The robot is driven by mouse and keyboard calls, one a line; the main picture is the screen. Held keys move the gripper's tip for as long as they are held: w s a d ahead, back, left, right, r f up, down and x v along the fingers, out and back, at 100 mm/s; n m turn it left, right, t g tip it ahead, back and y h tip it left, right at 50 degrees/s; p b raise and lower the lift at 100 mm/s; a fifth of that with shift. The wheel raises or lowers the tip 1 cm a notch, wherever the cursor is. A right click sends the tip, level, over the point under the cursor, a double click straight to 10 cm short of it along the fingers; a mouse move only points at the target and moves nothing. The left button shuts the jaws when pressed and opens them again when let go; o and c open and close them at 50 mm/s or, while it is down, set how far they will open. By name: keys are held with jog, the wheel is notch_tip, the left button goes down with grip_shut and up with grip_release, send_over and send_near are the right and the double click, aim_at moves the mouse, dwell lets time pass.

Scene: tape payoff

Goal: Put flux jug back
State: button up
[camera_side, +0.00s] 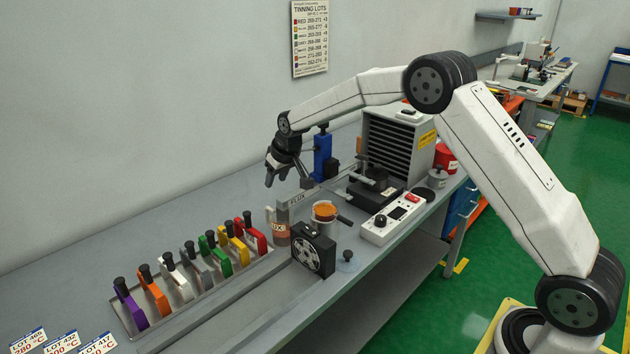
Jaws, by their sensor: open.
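The flux jug (279,227), brownish and see-through with a partly visible "FLUX" label, stands upright at the middle of the bench. I cannot tell whether the jug stands inside a marked place. My gripper (277,181) hangs above and a little behind the jug, pointing down, with its jaws open and empty. It is clear of the jug.
A tray (201,300) of several coloured, black-knobbed holders runs along the left. The fan box (314,249) stands in front of the jug. A blue stand (322,155), a grey louvred cabinet (395,140) and a white control box (394,220) are to the right.

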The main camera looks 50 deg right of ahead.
jog(key=s+a+f+g, duration=0.1)
jog(key=s, duration=1.6)
jog(key=s+a+g, duration=0.1)
jog(key=s+a, duration=0.1)
jog(key=s, duration=1.5)
jog(key=shift+s+a+f, duration=0.25)
jog(key=shift+s+f, duration=0.05)
jog(key=shift+f, duration=0.1)
